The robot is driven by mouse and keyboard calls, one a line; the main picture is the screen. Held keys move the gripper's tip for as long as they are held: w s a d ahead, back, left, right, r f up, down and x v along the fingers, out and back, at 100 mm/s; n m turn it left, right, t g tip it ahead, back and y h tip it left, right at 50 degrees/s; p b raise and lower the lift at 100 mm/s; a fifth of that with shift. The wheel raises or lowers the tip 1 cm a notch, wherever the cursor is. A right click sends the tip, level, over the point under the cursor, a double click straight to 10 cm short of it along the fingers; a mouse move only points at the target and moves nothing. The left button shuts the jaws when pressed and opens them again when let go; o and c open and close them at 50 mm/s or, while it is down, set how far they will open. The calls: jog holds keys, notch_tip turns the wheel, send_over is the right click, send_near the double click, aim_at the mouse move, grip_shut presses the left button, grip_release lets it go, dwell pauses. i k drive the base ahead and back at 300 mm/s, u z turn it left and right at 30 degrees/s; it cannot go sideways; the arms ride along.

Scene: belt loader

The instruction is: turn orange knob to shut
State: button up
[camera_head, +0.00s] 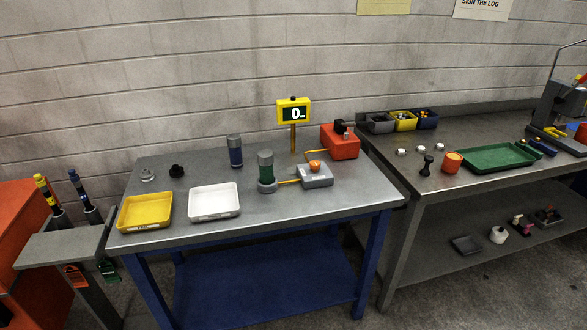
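The orange knob (314,166) sits on top of a small grey box (317,179) on the right half of the middle table (300,213). A yellow pipe (289,182) runs from the grey box to a green cylinder (266,167) on a grey foot at its left. The knob is too small here to tell which way it is turned. My gripper is not in view. Nothing is seen touching the knob.
Behind the knob stand a yellow-framed display (294,111) on a post and a red box (340,144) with a black part on top. A white tray (214,215), yellow tray (145,226) and blue cylinder (235,153) stand further left. The table's front right is clear.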

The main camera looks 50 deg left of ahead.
aim_at(314, 165)
jog(key=z, duration=0.15)
jog(key=k, duration=0.75)
jog(key=u, duration=2.35)
jog(key=i, duration=1)
jog(key=u, duration=0.1)
